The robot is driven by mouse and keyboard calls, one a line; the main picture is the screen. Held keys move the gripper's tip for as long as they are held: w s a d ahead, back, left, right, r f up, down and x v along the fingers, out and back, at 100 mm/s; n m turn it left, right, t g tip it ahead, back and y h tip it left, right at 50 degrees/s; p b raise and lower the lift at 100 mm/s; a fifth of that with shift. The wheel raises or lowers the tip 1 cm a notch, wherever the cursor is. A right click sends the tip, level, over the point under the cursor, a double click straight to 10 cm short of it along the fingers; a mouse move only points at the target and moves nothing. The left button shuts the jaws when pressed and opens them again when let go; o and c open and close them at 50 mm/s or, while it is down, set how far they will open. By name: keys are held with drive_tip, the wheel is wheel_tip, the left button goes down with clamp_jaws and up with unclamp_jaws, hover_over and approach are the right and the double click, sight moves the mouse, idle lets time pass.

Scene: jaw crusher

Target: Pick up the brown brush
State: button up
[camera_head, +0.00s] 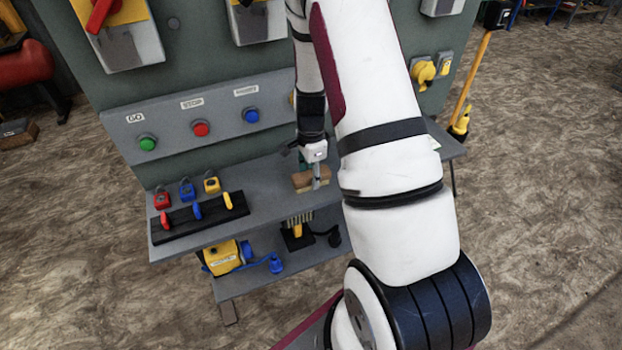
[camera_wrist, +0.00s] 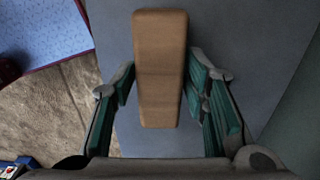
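The brown brush (camera_wrist: 160,62) lies on the grey shelf of the panel. In the wrist view it is a long tan block running away from me, its near end between my fingers. In the head view the brush (camera_head: 302,181) is partly hidden behind my gripper (camera_head: 316,178). My gripper (camera_wrist: 165,92) is open, with green-lined fingers to the left and right of the brush. Gaps show on both sides, wider on the right near the finger bases. I cannot tell how high the fingertips are above the shelf.
On the upper shelf (camera_head: 262,187) left of the brush is a black block with red, blue and yellow levers (camera_head: 197,211). Behind it stands the panel with green, red and blue buttons (camera_head: 201,129). A yellow device (camera_head: 224,257) sits on the lower shelf. Bare shelf lies around the brush.

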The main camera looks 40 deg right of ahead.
sight(311, 174)
drive_tip(key=c, duration=0.6)
drive_tip(key=shift+c, duration=0.3)
drive_tip(key=shift+r, duration=0.1)
drive_tip(key=shift+r, duration=0.65)
wheel_tip(311, 174, up, 2)
drive_tip(key=shift+s+a+r, duration=0.1)
drive_tip(key=shift+r, duration=0.05)
drive_tip(key=s+a, duration=0.3)
drive_tip(key=s, duration=0.4)
drive_tip(key=s+a+r, duration=0.1)
drive_tip(key=s+a, duration=0.3)
drive_tip(key=s, duration=0.3)
drive_tip(key=shift+p, duration=0.35)
drive_tip(key=shift+r, duration=0.1)
